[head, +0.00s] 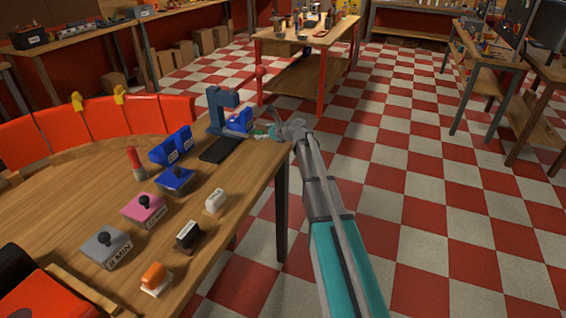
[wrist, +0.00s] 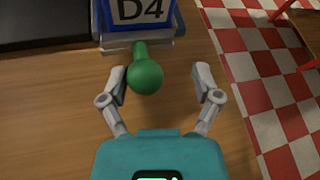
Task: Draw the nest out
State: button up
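A blue block marked D4 (wrist: 140,12), which I take to be the nest, sits in a grey holder at the top of the wrist view. A short green stem with a round green knob (wrist: 145,76) sticks out of its front toward me. In the head view the blue block (head: 239,121) is at the foot of a dark blue press-like stand (head: 217,108) at the table's far right. My gripper (wrist: 160,79) is open, with its fingers either side of the knob. The knob is closer to the left finger; whether they touch is unclear.
A black pad (head: 221,149) lies in front of the stand. Blue bins (head: 171,147), a blue box with a black knob (head: 175,180), pink and grey ones, and small stamps stand along the wooden table (head: 85,195). Checkered floor is open to the right.

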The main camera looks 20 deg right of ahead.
jog(key=r+p+v, duration=0.1)
jog(key=p+v, duration=0.5)
jog(key=v, duration=0.8)
jog(key=s+a+n+g+p, duration=0.1)
jog(key=s+a+n+p, duration=0.1)
jog(key=n, duration=0.1)
jog(key=s+a+n+g+p, duration=0.1)
jog(key=s+a+n+p, duration=0.1)
jog(key=a+n, duration=0.1)
jog(key=shift+s+r+g, duration=0.1)
jog(key=shift+r+g, duration=0.05)
jog(key=shift+g, duration=0.25)
jog(key=s+a+r+n+g+h+p, duration=0.2)
jog(key=s+n+p, duration=0.3)
jog(key=s, duration=0.3)
jog(key=s+a+r+n+g+h+p, duration=0.2)
jog(key=s+r+n+g+h+p, duration=0.1)
jog(key=s+n+p, duration=0.3)
jog(key=s+a+r+n+g+h+p, duration=0.2)
jog(key=s+n+p, duration=0.3)
jog(key=s+n, duration=0.4)
jog(key=shift+s+r+g+h+p, duration=0.35)
jog(key=shift+s+r+g, duration=0.2)
jog(key=shift+r+g, duration=0.25)
jog(key=shift+s+n, duration=0.15)
jog(key=shift+n, duration=0.15)
